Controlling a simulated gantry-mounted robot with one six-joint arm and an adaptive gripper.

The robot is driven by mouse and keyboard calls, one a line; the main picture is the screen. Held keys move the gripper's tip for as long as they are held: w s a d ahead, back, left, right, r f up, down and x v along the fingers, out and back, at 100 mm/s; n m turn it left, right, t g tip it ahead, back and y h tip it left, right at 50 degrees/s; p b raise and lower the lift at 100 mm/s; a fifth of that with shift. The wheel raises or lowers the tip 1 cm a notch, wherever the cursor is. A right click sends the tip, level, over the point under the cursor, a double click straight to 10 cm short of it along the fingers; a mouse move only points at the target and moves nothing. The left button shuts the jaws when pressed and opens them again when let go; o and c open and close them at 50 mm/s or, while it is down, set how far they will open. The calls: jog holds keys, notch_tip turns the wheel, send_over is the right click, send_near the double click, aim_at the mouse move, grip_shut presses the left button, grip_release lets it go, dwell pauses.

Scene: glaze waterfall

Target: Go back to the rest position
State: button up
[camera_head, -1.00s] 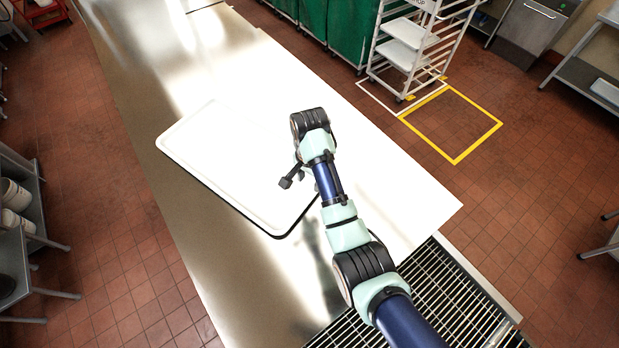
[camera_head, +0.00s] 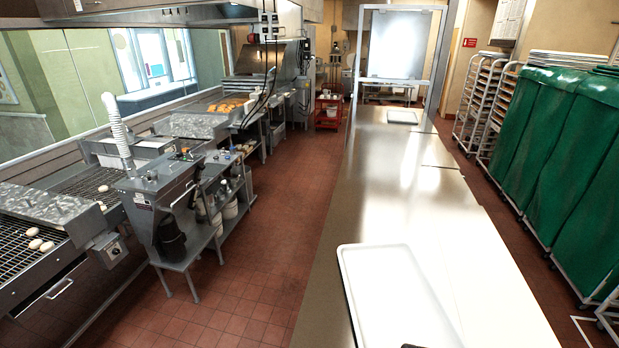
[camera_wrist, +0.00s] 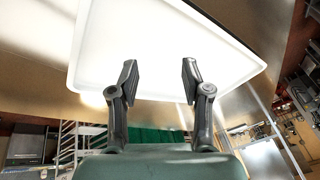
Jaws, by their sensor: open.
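My gripper (camera_wrist: 158,82) shows in the wrist view with its two dark fingers spread apart and nothing between them. A white tray (camera_wrist: 110,45) lies beyond the fingers in that view, and I cannot tell how far from them it is. In the head view the tray (camera_head: 395,290) lies flat on the steel table (camera_head: 460,220), near its front end, and looks empty. Only a small dark piece shows at the bottom edge of the head view, and I cannot tell what it is.
A second, smaller white tray (camera_head: 402,117) lies far down the table. Green covered racks (camera_head: 570,160) line the right side. A fryer line with a conveyor (camera_head: 95,190) and a steel machine on a stand (camera_head: 165,215) stand left. The tiled aisle (camera_head: 265,215) between is clear.

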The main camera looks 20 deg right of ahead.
jog(key=s+a+r+n+t+y, duration=0.1)
jog(key=a+r+n+t, duration=0.3)
jog(key=a, duration=0.9)
jog(key=s+a+r+n+t+y, duration=0.1)
jog(key=s+a+r+n+t, duration=0.1)
jog(key=a+r+n+t, duration=0.3)
jog(key=a+r+n, duration=0.4)
jog(key=a+r, duration=0.3)
jog(key=a, duration=0.2)
jog(key=shift+s, duration=0.1)
